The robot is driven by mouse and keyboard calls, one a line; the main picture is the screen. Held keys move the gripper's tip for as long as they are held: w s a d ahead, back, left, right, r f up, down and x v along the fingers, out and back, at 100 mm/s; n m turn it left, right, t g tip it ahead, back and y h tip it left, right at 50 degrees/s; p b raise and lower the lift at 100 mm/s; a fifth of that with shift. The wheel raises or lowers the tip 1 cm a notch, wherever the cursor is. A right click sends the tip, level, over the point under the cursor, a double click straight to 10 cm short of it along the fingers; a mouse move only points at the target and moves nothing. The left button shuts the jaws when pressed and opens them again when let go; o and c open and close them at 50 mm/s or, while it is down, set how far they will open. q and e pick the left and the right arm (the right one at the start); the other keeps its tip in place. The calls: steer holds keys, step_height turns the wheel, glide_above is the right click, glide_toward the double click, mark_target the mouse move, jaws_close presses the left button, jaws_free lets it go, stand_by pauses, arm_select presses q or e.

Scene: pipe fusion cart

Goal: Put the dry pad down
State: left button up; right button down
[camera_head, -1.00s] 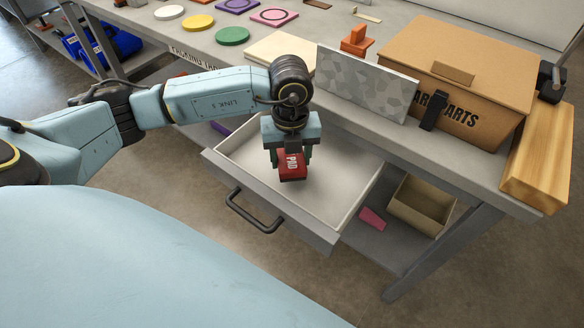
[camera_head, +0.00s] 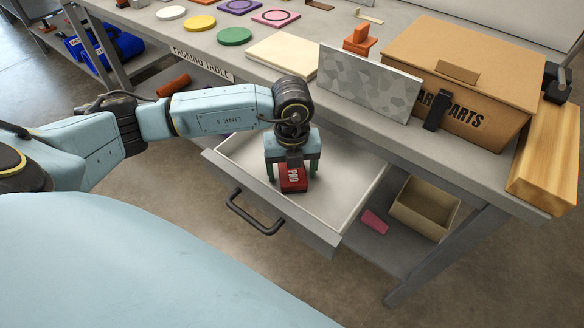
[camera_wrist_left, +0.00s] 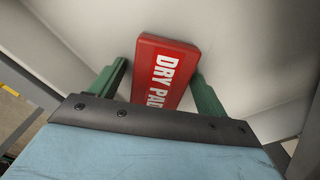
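The dry pad (camera_head: 293,181) is a red block with white lettering, and it rests on the white floor of the open drawer (camera_head: 345,192). In the left wrist view the dry pad (camera_wrist_left: 170,65) lies between two green fingers. My left gripper (camera_head: 292,174) is right above and around the pad, with its fingers spread wider than the pad. A gap shows on the pad's left side in the wrist view; the right finger is close to its edge. The pad's near end is hidden behind the gripper body in the wrist view. My right gripper is not in view.
The packing table (camera_head: 225,55) stands above the drawer, with a grey speckled panel (camera_head: 368,85), a cardboard box (camera_head: 470,75) and a wooden beam (camera_head: 545,150). The drawer's dark handle (camera_head: 255,215) faces me. An open bin (camera_head: 425,207) and pink block (camera_head: 375,221) sit on the lower shelf.

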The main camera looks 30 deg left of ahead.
arm_select(q)
steer(key=shift+r, duration=0.1)
steer(key=shift+r, duration=0.25)
step_height(320, 180, up, 5)
steer(key=shift+f+p, duration=0.1)
steer(key=shift+p, duration=0.8)
step_height(320, 180, up, 7)
steer(key=p, duration=0.1)
steer(key=shift+p, duration=0.35)
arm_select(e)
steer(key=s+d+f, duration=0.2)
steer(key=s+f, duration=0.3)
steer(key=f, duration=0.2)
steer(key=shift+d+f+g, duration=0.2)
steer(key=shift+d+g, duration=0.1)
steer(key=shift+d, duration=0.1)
